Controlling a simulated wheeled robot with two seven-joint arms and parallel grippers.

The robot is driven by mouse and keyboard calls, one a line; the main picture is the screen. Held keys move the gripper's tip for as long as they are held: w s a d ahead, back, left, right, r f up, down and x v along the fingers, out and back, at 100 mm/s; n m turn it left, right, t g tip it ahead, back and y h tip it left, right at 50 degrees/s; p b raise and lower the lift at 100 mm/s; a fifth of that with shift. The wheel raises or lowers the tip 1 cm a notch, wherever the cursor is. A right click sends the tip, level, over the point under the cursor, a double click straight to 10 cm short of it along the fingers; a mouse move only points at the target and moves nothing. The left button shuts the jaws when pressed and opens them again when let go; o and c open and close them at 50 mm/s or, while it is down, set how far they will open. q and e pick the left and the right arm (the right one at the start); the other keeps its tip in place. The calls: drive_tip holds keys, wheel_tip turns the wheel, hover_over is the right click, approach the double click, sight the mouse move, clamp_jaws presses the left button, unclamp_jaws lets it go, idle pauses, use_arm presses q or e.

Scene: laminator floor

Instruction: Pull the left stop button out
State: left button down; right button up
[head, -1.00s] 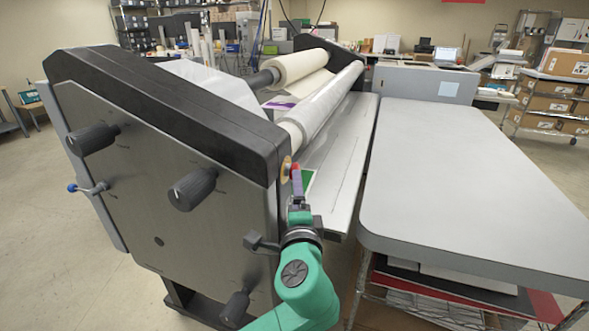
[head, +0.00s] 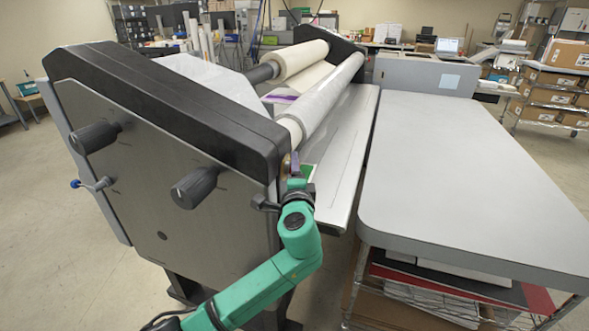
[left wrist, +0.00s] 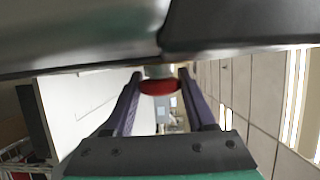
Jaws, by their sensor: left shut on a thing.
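The red stop button (left wrist: 160,87) shows in the left wrist view, on a short pale stem at the edge of the laminator's end panel. My left gripper (left wrist: 160,92) has its two purple fingers on either side of the button and is shut on it. In the head view my left gripper (head: 294,165) is at the right front corner of the laminator (head: 165,115), by a yellowish plate (head: 285,166). There the fingers hide the button. My right gripper is in neither view.
Black knobs (head: 195,187) and a blue-tipped lever (head: 90,184) stick out of the end panel. A grey table (head: 460,180) stands to the right, with boards on a wire shelf below. Open floor lies at the left.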

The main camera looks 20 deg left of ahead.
use_arm(q)
drive_tip(key=shift+d+f+b, duration=0.15)
drive_tip(key=shift+d+b, duration=0.15)
drive_tip(key=shift+d, duration=0.35)
drive_tip(key=c, duration=0.6)
unclamp_jaws()
drive_tip(key=o, duration=0.4)
drive_tip(key=shift+c, duration=0.2)
drive_tip(key=shift+d, duration=0.15)
drive_tip(key=shift+s, duration=0.1)
drive_tip(key=b+v, duration=0.3)
drive_tip(key=v, duration=1.1)
drive_tip(key=shift+s, duration=0.25)
